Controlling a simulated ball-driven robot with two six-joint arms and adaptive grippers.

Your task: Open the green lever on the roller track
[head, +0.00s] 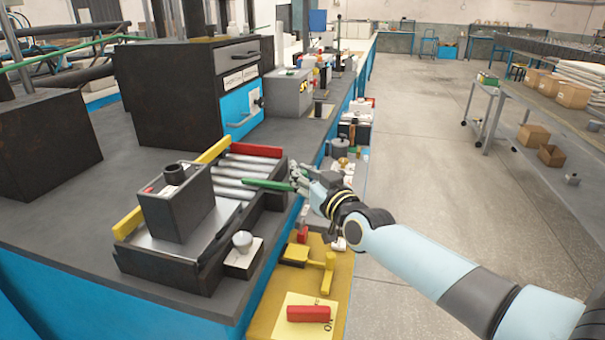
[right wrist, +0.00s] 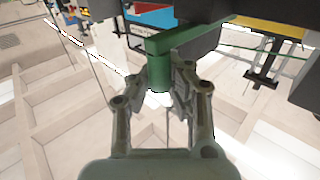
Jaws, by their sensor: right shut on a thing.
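The roller track (head: 235,188) lies on the dark bench top, its grey rollers between dark side walls. The green lever (head: 268,185) reaches over the rollers from the track's right side, roughly level. In the right wrist view the lever (right wrist: 192,36) shows as a flat arm with a short post hanging down at one end. My right gripper (head: 298,181) is at the lever's right end. Its fingers (right wrist: 162,78) are shut around the green post. A dark battery-like block (head: 181,206) stands on the near part of the track. My left gripper is out of view.
Yellow rails (head: 214,150) and a red bar (head: 255,150) edge the track. A white knob on a plate (head: 242,242) sits at its near right. A yellow shelf (head: 340,270) with red parts lies below, right of the bench. Open floor (head: 425,150) lies right.

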